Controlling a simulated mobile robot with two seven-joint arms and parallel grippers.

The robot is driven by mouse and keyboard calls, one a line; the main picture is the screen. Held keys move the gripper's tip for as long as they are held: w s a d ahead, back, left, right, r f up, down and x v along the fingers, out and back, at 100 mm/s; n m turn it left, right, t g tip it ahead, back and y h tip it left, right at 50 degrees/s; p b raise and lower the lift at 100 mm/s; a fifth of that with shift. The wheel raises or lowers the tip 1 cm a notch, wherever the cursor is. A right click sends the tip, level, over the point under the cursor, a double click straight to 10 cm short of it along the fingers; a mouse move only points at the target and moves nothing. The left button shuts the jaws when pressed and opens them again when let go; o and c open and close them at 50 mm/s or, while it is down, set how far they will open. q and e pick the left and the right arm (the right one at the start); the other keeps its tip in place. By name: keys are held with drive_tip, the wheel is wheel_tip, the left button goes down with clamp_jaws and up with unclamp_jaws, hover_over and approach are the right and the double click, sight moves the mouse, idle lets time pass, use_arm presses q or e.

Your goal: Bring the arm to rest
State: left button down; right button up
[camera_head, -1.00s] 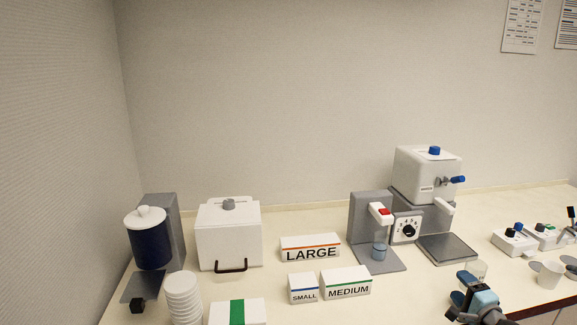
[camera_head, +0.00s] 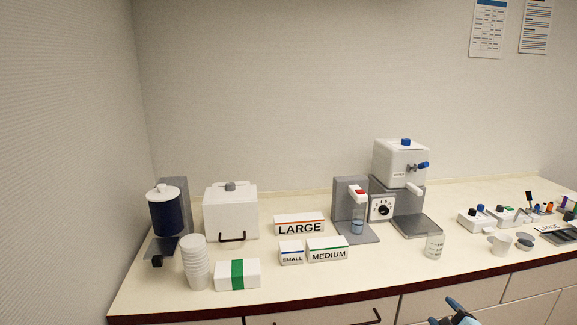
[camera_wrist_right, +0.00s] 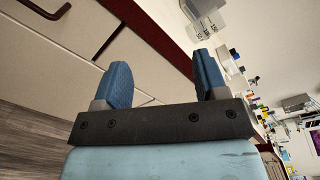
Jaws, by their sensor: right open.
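My right gripper (camera_head: 452,312) is at the bottom of the head view, in front of the counter's front edge and below the counter top. In the right wrist view its two blue fingers (camera_wrist_right: 162,82) stand wide apart with nothing between them. A clear cup (camera_head: 434,246) stands upright on the counter near the front edge, apart from the gripper. My left gripper does not show in either view.
The counter (camera_head: 330,281) has a dark front edge, with drawers and handles (camera_head: 315,319) below. On it stand a coffee machine (camera_head: 402,165), a dispenser (camera_head: 345,205), size boxes (camera_head: 327,249), stacked cups (camera_head: 194,265) and a white mug (camera_head: 500,243). The front middle is clear.

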drive_tip(key=s+a+f+m+g+p, duration=0.2)
drive_tip(key=s+a+f+m, duration=0.1)
drive_tip(key=s+a+m, duration=0.55)
drive_tip(key=s+a+f+m+g+p, duration=0.15)
drive_tip(key=s+a+f+m, duration=0.35)
drive_tip(key=m, duration=0.7)
use_arm(q)
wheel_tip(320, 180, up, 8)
drive_tip(key=p, duration=0.4)
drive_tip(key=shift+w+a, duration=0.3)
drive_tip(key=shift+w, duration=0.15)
use_arm(e)
drive_tip(key=s+a+r+m+g+y, duration=0.1)
drive_tip(key=s+a+m, duration=0.5)
drive_tip(key=s+m, duration=0.3)
drive_tip(key=s+a+r+m+g+y, duration=0.1)
drive_tip(key=s+a+m, duration=0.5)
drive_tip(key=m, duration=1)
drive_tip(key=s+r, duration=0.1)
drive_tip(key=s, duration=0.1)
drive_tip(key=shift+s+a+r+g, duration=0.15)
drive_tip(key=shift+s+a+g, duration=0.1)
drive_tip(key=shift+s+g, duration=0.1)
